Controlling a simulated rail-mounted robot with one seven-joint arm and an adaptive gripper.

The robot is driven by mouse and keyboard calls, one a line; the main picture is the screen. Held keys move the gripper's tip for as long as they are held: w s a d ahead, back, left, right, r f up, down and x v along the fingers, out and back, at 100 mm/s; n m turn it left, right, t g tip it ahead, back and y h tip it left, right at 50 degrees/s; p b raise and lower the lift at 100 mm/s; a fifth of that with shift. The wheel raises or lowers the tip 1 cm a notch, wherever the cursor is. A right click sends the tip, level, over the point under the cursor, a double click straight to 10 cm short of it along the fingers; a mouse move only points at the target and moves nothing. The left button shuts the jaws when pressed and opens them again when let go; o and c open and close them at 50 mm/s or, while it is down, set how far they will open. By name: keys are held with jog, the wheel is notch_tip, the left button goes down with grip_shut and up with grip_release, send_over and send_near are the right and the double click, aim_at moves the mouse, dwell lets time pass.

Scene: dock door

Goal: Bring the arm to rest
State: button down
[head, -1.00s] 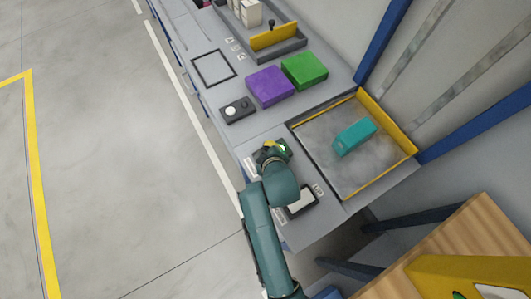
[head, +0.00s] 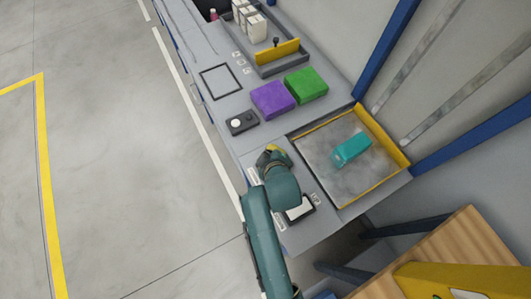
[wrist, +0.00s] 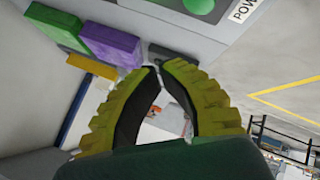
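My arm reaches up from the bottom of the head view over the near part of the grey bench (head: 232,140). My gripper (head: 268,150) is at its end, above the bench left of the yellow-edged tray, and is partly hidden by my wrist. In the wrist view my gripper (wrist: 159,68) shows two yellow-green ribbed fingers with black inner pads. Their tips come together with nothing held between them. A round green button (wrist: 201,5) on a panel is at the top of that view, beside a label reading "POW".
A teal box (head: 351,149) lies in the yellow-edged tray (head: 340,205). Purple (head: 272,99) and green (head: 306,85) blocks sit farther along the bench, near a small dark switch box (head: 241,122). A wooden table (head: 440,245) stands at lower right. Open floor lies left.

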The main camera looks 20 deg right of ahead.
jog(key=shift+w+a+r, duration=0.15)
jog(key=shift+w+r, duration=0.05)
jog(key=shift+r, duration=0.05)
jog(key=w+a+r+t, duration=0.2)
jog(key=r, duration=0.7)
jog(key=w+a+r+t, duration=0.2)
jog(key=r+t, duration=0.1)
jog(key=r, duration=0.7)
jog(key=w+a+r+t, duration=0.1)
jog(key=a+r+t, duration=0.1)
jog(key=r, duration=0.7)
jog(key=s+a+r+m+t+y, duration=0.1)
jog(key=s+r+m+t, duration=0.2)
jog(key=s+r, duration=0.5)
jog(key=s+a+r+m+t+y, duration=0.1)
jog(key=s+r+m+t, duration=0.25)
jog(key=r, duration=0.75)
notch_tip(320, 180, up, 27)
jog(key=p, duration=2.7)
jog(key=shift+d+p, duration=0.15)
jog(key=shift+p, duration=0.15)
jog(key=shift+r+h, duration=0.15)
jog(key=shift+h, duration=0.15)
